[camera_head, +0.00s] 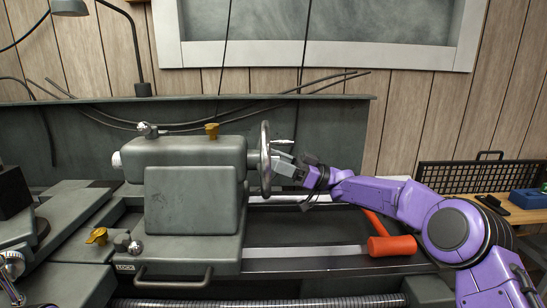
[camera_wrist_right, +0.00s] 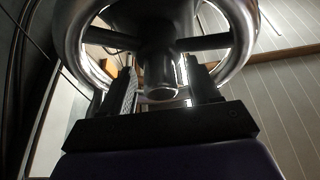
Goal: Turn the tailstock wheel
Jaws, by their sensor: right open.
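The tailstock (camera_head: 190,198) is a grey-green block on the lathe bed. Its silver wheel (camera_head: 265,160) stands upright on the right side, seen nearly edge-on. In the right wrist view the shiny wheel rim (camera_wrist_right: 75,45) and dark spokes fill the top. My right gripper (camera_head: 281,156) is at the wheel's right side, near its centre. In the right wrist view my right gripper (camera_wrist_right: 165,82) is open, its two fingers on either side of the wheel's round hub (camera_wrist_right: 159,78). I cannot tell whether the fingers touch the hub or spokes.
A red-headed hammer (camera_head: 391,245) lies on the bed below my right arm. A lamp (camera_head: 140,50) stands at the back left. A brass-coloured knob (camera_head: 211,130) tops the tailstock. Loose cables (camera_head: 335,80) hang over the back panel. A blue box (camera_head: 528,199) sits on the right bench.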

